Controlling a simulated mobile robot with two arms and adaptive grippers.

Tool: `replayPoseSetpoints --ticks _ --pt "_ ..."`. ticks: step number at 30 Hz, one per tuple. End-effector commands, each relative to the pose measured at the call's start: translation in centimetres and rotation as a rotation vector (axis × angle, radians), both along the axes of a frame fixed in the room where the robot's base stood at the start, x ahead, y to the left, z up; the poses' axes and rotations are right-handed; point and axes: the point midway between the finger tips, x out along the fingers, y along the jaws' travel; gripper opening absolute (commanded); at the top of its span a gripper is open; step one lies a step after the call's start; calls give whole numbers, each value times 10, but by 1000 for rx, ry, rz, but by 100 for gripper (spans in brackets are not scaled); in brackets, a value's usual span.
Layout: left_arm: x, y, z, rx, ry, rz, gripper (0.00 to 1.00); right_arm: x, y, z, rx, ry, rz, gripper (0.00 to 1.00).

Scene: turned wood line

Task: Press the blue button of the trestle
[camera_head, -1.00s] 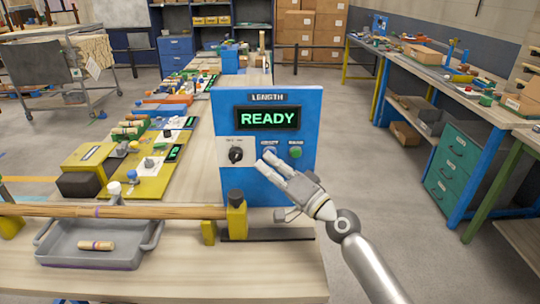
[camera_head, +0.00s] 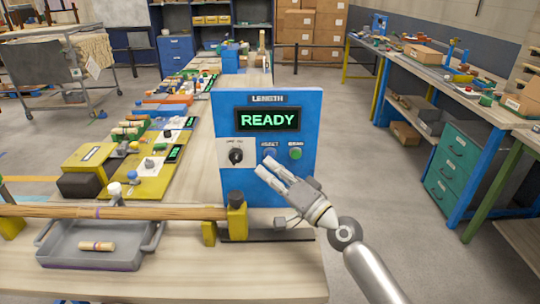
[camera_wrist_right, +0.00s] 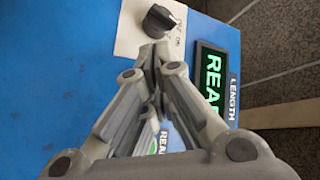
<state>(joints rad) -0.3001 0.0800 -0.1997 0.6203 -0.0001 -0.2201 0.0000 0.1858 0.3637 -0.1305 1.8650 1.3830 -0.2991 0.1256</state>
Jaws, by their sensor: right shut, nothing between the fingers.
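The blue panel (camera_head: 240,185) stands upright on the bench, with a lit LENGTH display (camera_head: 268,119) reading READY in green. On its face are a black knob (camera_head: 236,156) on a white plate, a small blue button (camera_head: 270,153) under a label, and a green button (camera_head: 295,153) to its right. My right gripper (camera_head: 266,165) is in front of the panel, fingertips together and empty, just below the blue button in the picture; contact cannot be told. In the right wrist view its fingers (camera_wrist_right: 155,58) converge near the knob (camera_wrist_right: 160,20), and the blue button cannot be made out. My left gripper is not seen.
A wooden rod (camera_head: 160,212) rests across yellow supports left of the panel, above a grey tray (camera_head: 70,255) holding a short wood piece (camera_head: 97,246). A yellow device (camera_head: 150,187) with a green display stands behind.

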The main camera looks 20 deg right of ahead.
Motion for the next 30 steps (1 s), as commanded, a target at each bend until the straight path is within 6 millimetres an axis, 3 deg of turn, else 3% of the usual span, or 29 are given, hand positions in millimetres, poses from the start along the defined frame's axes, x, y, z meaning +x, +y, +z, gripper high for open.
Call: replayPoseSetpoints --ticks 15,30 --pt "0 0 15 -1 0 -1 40 -44 13 0 -1 2 1 0" --pt "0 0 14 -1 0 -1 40 -46 13 0 0 0 0 0"
